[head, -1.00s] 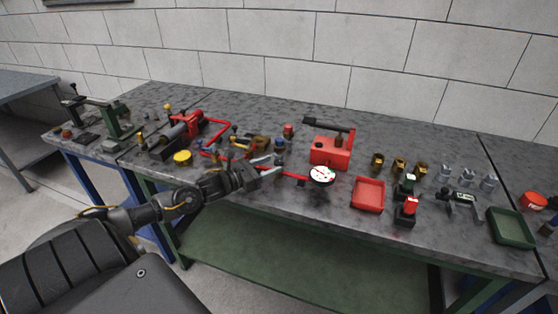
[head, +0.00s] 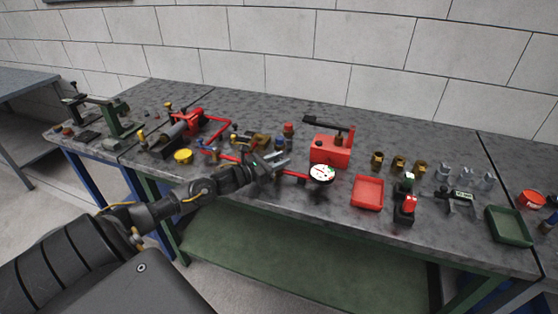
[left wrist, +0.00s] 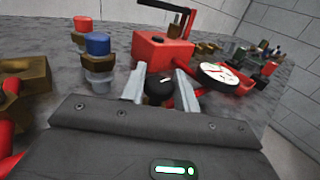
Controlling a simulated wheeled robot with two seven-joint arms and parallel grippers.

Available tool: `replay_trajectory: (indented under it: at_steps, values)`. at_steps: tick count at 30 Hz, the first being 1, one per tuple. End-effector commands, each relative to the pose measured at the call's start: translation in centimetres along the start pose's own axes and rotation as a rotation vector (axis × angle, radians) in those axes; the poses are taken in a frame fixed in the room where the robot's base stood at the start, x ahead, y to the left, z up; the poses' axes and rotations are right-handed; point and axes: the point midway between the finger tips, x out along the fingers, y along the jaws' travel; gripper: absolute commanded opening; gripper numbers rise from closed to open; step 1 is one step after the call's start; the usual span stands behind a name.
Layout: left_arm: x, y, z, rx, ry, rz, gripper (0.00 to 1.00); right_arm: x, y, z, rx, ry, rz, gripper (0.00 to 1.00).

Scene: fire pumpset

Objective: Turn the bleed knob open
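The bleed knob (left wrist: 159,90) is a round black knob with a white mark on top. In the left wrist view it shows between the two pale fingers of my left gripper (left wrist: 162,84). The fingers are spread on either side of it; whether they touch it I cannot tell. In the head view my left gripper (head: 282,163) is over the red pipe, left of the white-faced gauge (head: 321,173), and the knob cannot be made out there. My right gripper is not in view.
A red pump box (head: 329,151) with a lever stands behind the gauge. A blue-capped fitting (left wrist: 98,47) and a brass part (left wrist: 26,72) are close on the left. A red tray (head: 367,192) and several brass fittings (head: 398,165) lie to the right.

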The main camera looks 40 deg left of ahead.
Motion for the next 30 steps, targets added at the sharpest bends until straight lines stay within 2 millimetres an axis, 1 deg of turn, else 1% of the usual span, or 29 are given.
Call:
replay_trajectory:
  at_steps: [5, 8, 15, 18, 28, 29, 30]
  values:
    - [0.04, -0.09, 0.06, 0.001, -0.002, 0.022, 0.08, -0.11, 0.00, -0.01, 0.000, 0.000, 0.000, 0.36]
    - [0.09, -0.19, 0.12, -0.001, -0.003, 0.098, 0.08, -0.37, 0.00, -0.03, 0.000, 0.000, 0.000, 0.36]
    - [0.09, -0.05, 0.20, -0.003, -0.006, 0.335, 0.08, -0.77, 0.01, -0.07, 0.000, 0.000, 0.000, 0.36]
    - [0.05, 0.02, 0.22, -0.003, -0.005, 0.387, 0.08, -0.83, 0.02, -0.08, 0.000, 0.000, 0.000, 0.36]
    - [-0.01, 0.12, 0.17, 0.001, -0.003, 0.402, 0.08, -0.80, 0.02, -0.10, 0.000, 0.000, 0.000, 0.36]
    - [-0.01, 0.13, 0.17, 0.001, -0.003, 0.402, 0.34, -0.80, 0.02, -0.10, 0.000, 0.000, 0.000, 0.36]
    - [-0.01, 0.13, 0.17, 0.001, -0.003, 0.401, 0.40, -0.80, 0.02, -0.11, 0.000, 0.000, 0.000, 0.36]
